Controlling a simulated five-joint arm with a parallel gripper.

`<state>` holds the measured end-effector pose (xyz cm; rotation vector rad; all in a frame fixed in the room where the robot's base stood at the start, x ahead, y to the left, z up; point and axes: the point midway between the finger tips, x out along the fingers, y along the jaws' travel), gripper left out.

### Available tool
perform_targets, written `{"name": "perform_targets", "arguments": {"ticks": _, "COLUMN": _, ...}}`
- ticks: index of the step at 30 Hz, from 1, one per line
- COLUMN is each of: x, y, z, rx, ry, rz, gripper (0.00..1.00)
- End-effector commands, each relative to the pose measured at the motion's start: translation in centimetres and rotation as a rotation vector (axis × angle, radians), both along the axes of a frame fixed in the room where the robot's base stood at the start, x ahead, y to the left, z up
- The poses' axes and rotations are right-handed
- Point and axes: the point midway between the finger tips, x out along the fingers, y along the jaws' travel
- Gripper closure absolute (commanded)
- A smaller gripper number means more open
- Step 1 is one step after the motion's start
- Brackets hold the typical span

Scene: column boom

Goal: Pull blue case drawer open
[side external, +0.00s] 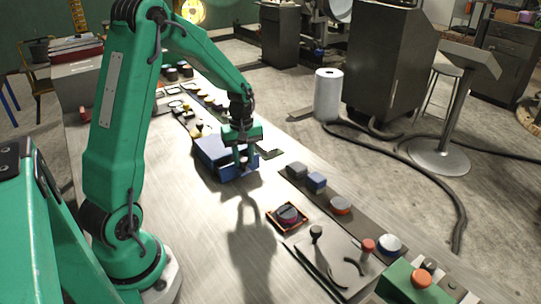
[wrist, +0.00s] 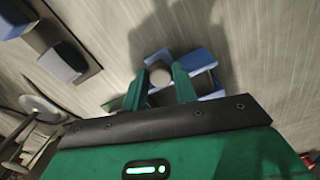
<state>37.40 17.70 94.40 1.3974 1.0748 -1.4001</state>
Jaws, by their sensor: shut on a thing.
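The blue case (side external: 208,151) stands on the pale workbench (side external: 190,220), below and beside my gripper (side external: 242,163). In the wrist view my gripper (wrist: 160,86) has its two green fingers closed around a pale round knob (wrist: 160,76). Blue parts of the case (wrist: 200,60) show behind and beside the fingers. The fingers and wrist hide much of the case's front, and I cannot tell how far its drawer stands out.
A small orange-rimmed tray (side external: 287,216) lies nearer. Open bench lies left of that tray.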

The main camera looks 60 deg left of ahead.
Motion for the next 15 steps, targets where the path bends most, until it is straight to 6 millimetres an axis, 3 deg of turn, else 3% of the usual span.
{"name": "perform_targets", "arguments": {"ticks": 9, "x": 0.1, "y": -5.5, "z": 0.1, "rx": 0.002, "ry": -0.005, "rz": -0.005, "gripper": 1.0}}
{"name": "perform_targets", "arguments": {"ticks": 15, "x": 0.1, "y": -6.9, "z": 0.1, "rx": 0.002, "ry": -0.005, "rz": -0.003, "gripper": 1.0}}
